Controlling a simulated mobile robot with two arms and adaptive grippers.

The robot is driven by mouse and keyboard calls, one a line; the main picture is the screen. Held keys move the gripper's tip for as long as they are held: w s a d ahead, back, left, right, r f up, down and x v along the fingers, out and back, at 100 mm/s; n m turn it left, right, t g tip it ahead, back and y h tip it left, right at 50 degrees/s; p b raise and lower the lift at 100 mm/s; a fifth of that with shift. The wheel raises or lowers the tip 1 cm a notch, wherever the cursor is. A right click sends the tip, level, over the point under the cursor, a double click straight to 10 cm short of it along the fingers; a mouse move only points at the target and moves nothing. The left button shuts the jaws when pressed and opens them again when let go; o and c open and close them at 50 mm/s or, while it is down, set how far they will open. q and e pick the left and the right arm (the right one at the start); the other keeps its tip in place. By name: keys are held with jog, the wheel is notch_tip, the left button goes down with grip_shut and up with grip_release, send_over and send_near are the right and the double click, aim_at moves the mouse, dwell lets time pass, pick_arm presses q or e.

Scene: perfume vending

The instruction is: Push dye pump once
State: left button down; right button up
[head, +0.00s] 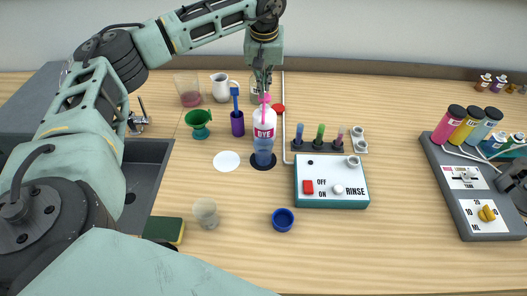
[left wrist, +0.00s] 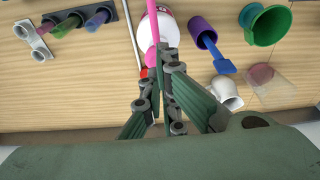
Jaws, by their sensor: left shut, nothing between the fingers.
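The dye bottle (head: 264,137) stands on the wooden counter, white with a pink DYE label and a bluish lower part. Its pink pump head (head: 265,98) shows at the top, just below my left gripper (head: 262,85). My left gripper is shut and points down over the pump, with nothing between its fingers. In the left wrist view the gripper (left wrist: 160,85) is beside the pink pump (left wrist: 151,45), with the white bottle (left wrist: 165,28) beyond. I cannot tell whether the fingertips touch the pump. My right gripper is not in view.
A purple cup (head: 237,124) with a blue scoop and a green funnel (head: 199,123) stand left of the bottle. A rack (head: 318,146) of coloured vials and a rinse switch box (head: 331,181) are to its right.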

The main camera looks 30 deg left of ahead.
pick_arm(q)
jog(key=shift+f, duration=0.15)
dwell(0.3)
jog(key=shift+f+b, duration=0.5)
jog(key=shift+f, duration=0.25)
jog(key=shift+s+f+b, duration=0.1)
jog(key=shift+f+b, duration=0.35)
jog(key=shift+f, duration=0.4)
jog(key=shift+r, duration=0.1)
jog(key=shift+r+p, duration=1.35)
jog(key=shift+r, duration=0.2)
